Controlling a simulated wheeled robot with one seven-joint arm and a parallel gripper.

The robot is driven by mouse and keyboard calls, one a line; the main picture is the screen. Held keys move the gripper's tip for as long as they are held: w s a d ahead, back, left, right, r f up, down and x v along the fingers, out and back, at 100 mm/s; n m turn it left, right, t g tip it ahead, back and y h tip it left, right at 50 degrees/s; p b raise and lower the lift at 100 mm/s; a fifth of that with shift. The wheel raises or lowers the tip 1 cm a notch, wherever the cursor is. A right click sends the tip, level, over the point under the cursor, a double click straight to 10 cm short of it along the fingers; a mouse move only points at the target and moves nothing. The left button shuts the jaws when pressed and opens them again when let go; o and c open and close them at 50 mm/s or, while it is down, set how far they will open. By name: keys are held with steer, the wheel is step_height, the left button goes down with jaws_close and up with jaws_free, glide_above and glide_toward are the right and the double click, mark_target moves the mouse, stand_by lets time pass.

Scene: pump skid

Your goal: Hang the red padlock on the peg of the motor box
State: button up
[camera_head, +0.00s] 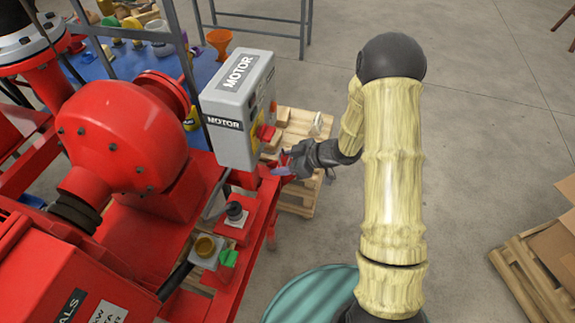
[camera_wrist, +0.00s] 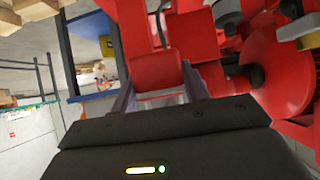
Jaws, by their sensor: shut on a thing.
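The grey motor box (camera_head: 232,120), labelled MOTOR, stands upright on the red skid left of my gripper. A red part (camera_head: 265,132) shows on its right side; I cannot make out the peg there. My gripper (camera_head: 284,172) is low, just right of the box's lower edge. It is shut on the red padlock (camera_head: 280,171), which is small and partly hidden in this view. In the wrist view the padlock's red body (camera_wrist: 153,72) sits between the two fingers (camera_wrist: 160,95), against other red surfaces behind it. The padlock appears apart from the box.
The red pump housing (camera_head: 115,135) and small switch boxes (camera_head: 208,250) fill the left side. A wooden pallet (camera_head: 297,200) lies on the floor behind my gripper. A blue table (camera_head: 130,62) with items stands at the back. The floor at right is mostly open.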

steer(key=shift+w+a+f+b, duration=0.1)
steer(key=shift+w+a+f, duration=0.1)
steer(key=shift+a, duration=0.4)
steer(key=shift+w+a+f+b, duration=0.15)
steer(key=shift+w+a, duration=0.1)
steer(key=shift+a, duration=0.35)
steer(key=shift+w+a+f+b, duration=0.1)
steer(key=shift+w+a+f, duration=0.1)
steer(key=shift+a, duration=0.4)
steer(key=o, duration=1.1)
steer(key=shift+o, duration=0.2)
steer(key=p+v, duration=0.1)
steer(key=v, duration=1.6)
steer(key=shift+r+p, duration=0.2)
steer(key=shift+p, duration=0.2)
